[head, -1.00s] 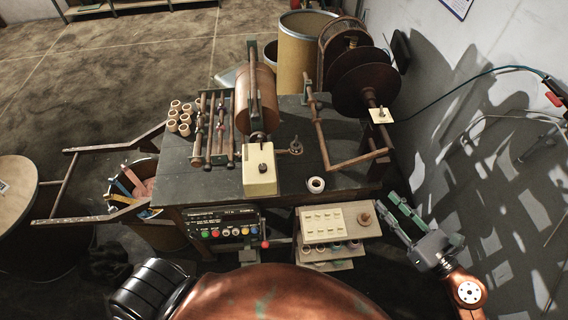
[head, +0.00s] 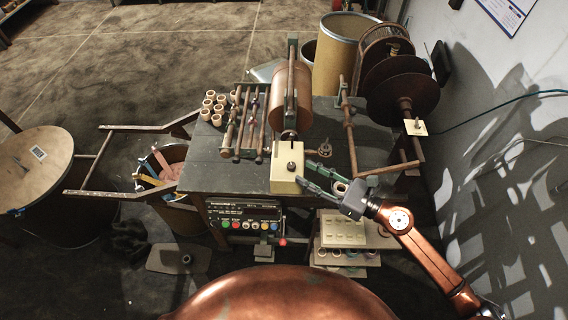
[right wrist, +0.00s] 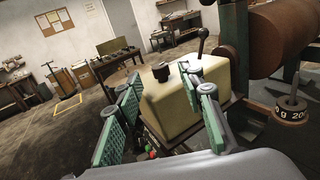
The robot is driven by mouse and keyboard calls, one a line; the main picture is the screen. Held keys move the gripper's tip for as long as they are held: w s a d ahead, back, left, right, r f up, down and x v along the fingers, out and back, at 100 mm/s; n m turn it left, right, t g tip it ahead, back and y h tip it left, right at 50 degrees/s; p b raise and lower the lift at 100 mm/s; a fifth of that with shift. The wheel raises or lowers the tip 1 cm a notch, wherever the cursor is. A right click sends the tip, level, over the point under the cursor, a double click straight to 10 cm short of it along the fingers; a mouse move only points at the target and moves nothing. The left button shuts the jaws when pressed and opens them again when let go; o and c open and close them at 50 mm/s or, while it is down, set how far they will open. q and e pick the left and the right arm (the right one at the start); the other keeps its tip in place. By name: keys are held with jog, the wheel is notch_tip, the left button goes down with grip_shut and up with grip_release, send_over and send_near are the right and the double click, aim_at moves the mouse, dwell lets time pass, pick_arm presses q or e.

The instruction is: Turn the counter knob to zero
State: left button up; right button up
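The cream counter box (head: 286,180) stands at the front edge of the dark machine table, with a small dark knob (head: 291,166) on top. In the right wrist view the cream box (right wrist: 188,112) fills the middle. A dark round knob (right wrist: 160,72) stands on its top, and a thin lever with a ball end (right wrist: 201,42) rises behind. My right gripper (head: 308,176) is at the right side of the box. Its two green-padded fingers are spread, with the box seen between and beyond them (right wrist: 163,84); nothing is held. My left gripper is in neither view.
The copper roll (head: 291,98) stands behind the box. A button panel (head: 243,214) hangs below the table edge. Wooden rings (head: 213,107) sit at the table's left; dark discs (head: 402,92) stand at its right.

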aim_at(295, 167)
jog(key=p+x, duration=0.1)
jog(key=x, duration=0.5)
jog(key=shift+a, duration=0.15)
grip_shut()
